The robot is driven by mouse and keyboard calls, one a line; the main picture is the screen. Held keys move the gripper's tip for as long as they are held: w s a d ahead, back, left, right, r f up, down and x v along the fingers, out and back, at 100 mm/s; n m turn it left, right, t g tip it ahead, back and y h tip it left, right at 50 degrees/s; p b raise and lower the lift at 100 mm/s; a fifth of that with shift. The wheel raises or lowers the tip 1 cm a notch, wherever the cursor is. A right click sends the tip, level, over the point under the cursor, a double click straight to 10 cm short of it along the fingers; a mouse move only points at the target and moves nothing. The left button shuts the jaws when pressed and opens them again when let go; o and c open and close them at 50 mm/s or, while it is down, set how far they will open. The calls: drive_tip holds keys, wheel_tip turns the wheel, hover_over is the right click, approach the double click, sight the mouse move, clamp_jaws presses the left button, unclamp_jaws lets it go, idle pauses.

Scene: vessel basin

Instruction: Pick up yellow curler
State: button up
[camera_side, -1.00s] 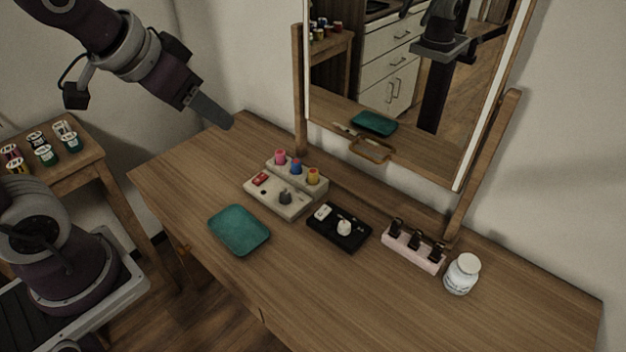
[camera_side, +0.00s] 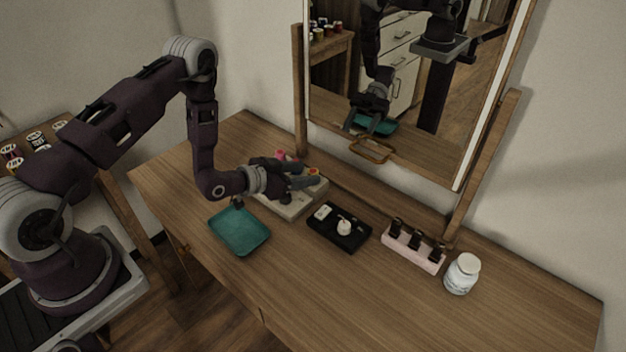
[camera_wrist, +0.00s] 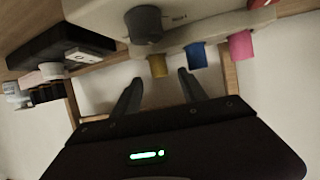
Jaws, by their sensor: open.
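The yellow curler (camera_wrist: 158,66) stands on the pale curler base (camera_wrist: 190,30) in the wrist view, beside the blue curler (camera_wrist: 197,55) and the pink curler (camera_wrist: 241,45). In the side view the yellow curler (camera_side: 313,172) shows only in part behind my fingers. My gripper (camera_side: 304,182) is over the base. In the wrist view my gripper (camera_wrist: 156,76) is open, with the yellow curler ahead between its two fingertips, nearer the left one. I cannot tell whether a finger touches it. The blue curler is hidden in the side view.
A teal tray (camera_side: 240,232) lies in front of the base. A black box with a white knob (camera_side: 345,227), a pink holder with black tubes (camera_side: 413,249) and a white jar (camera_side: 462,274) stand to the right. A mirror (camera_side: 400,90) rises behind. The front right tabletop is clear.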

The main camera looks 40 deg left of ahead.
sight(317, 171)
drive_tip(key=x, duration=0.7)
drive_tip(key=shift+f, duration=0.1)
drive_tip(key=shift+s, duration=0.1)
clamp_jaws()
